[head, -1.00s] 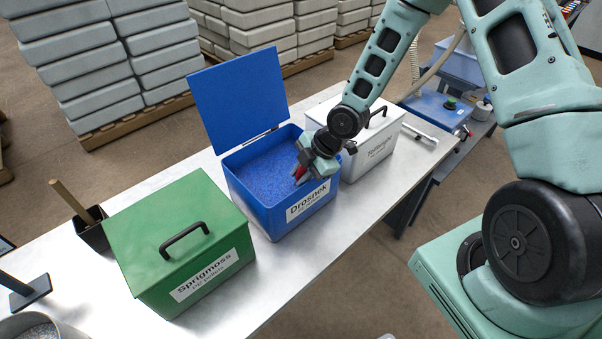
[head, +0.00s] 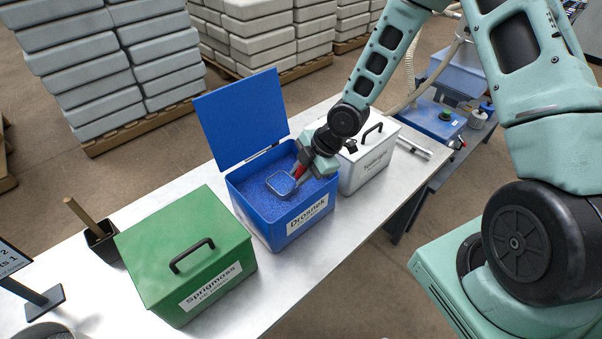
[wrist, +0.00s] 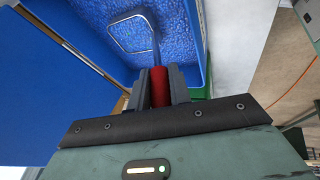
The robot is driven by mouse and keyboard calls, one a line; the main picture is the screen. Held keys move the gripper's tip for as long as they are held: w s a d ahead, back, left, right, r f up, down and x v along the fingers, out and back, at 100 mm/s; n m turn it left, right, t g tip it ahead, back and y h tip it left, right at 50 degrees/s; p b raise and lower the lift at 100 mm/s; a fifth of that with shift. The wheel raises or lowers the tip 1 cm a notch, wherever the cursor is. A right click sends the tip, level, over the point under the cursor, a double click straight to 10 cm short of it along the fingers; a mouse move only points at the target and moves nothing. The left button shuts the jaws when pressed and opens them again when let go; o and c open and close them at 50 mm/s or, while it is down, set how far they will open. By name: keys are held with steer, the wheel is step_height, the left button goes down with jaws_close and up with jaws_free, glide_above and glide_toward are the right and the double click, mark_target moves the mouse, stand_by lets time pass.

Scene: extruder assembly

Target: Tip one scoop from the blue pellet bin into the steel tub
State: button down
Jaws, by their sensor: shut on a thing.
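The blue pellet bin (head: 262,222), labelled Drosnek, stands on the table with its lid (head: 240,118) raised and blue pellets inside. My gripper (head: 304,168) is over the bin's right side, shut on the red handle of a metal scoop (head: 281,183). The handle shows between the jaws in the wrist view (wrist: 159,86). The scoop's frame-like rim (wrist: 133,33) is over or at the pellet surface. Blue shows inside the rim; I cannot tell how full it is. The steel tub (head: 48,332) is at the lower left edge, mostly cut off.
A closed green bin (head: 186,255) labelled Sprigmoss stands between the blue bin and the tub. A closed white bin (head: 366,160) is on the right. A black holder (head: 103,243) with a wooden stick and a dark sign stand (head: 42,300) are at left.

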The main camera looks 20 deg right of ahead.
steer(key=shift+r+p, duration=3.65)
steer(key=shift+r, duration=0.85)
step_height(320, 180, up, 5)
steer(key=p, duration=0.4)
